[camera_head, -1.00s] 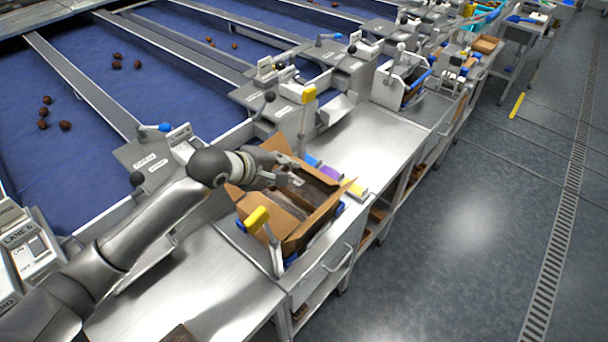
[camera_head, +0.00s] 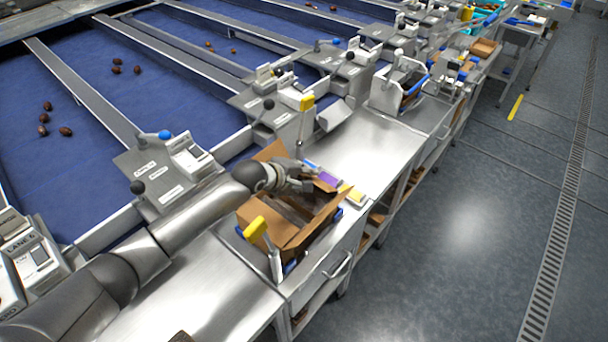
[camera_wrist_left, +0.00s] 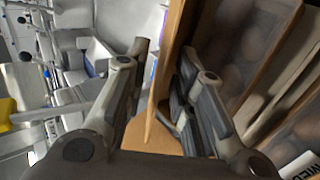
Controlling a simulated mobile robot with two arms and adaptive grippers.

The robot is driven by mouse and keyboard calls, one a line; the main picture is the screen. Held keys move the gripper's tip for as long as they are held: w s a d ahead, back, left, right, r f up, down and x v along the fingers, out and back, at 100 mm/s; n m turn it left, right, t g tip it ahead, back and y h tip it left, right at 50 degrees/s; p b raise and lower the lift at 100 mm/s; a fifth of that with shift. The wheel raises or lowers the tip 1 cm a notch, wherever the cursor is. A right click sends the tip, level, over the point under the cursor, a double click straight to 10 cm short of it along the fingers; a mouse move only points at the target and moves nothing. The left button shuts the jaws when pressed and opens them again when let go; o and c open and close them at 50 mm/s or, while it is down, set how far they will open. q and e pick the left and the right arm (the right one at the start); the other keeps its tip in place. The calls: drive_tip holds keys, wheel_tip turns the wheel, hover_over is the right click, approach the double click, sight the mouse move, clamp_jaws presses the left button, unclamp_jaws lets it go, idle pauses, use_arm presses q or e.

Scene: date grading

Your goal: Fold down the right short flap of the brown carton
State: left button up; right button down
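The brown carton (camera_head: 283,231) stands open-topped on the steel bench, flaps standing up or splayed out. My left gripper (camera_head: 306,184) is over its far right end, by a small flap (camera_head: 325,186). In the left wrist view, my left gripper (camera_wrist_left: 165,55) has its two fingers spread, with an upright cardboard panel (camera_wrist_left: 161,100) between them. The right finger is over the carton's inside, the left finger outside; I cannot tell whether either touches the panel. Filmed packs of dates (camera_wrist_left: 243,45) show inside the carton. My right gripper is not in view.
The bare bench (camera_head: 372,143) continues farther back. Blue sorting lanes (camera_head: 85,180) run along the left.

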use_arm(q)
drive_tip(key=c, duration=0.5)
clamp_jaws()
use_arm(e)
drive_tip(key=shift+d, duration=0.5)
use_arm(q)
drive_tip(key=shift+s+f+t+h+b, duration=0.3)
drive_tip(key=shift+f+t+h+b, duration=0.15)
drive_tip(key=shift+f+b, duration=0.3)
drive_tip(key=t+b, duration=0.1)
drive_tip(key=t+h+b, duration=0.1)
drive_tip(key=b, duration=0.1)
drive_tip(key=shift+s+a+f, duration=0.15)
drive_tip(key=shift+a+f, duration=0.05)
drive_tip(key=shift+f, duration=0.15)
drive_tip(key=shift+a+r+t+h+b, duration=0.1)
drive_tip(key=shift+t+h+b, duration=0.15)
drive_tip(key=shift+b, duration=0.5)
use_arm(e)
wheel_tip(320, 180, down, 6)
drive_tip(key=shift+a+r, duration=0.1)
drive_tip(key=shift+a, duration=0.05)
use_arm(q)
drive_tip(key=shift+r, duration=0.1)
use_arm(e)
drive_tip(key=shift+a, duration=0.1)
use_arm(q)
drive_tip(key=shift+o, duration=0.4)
unclamp_jaws()
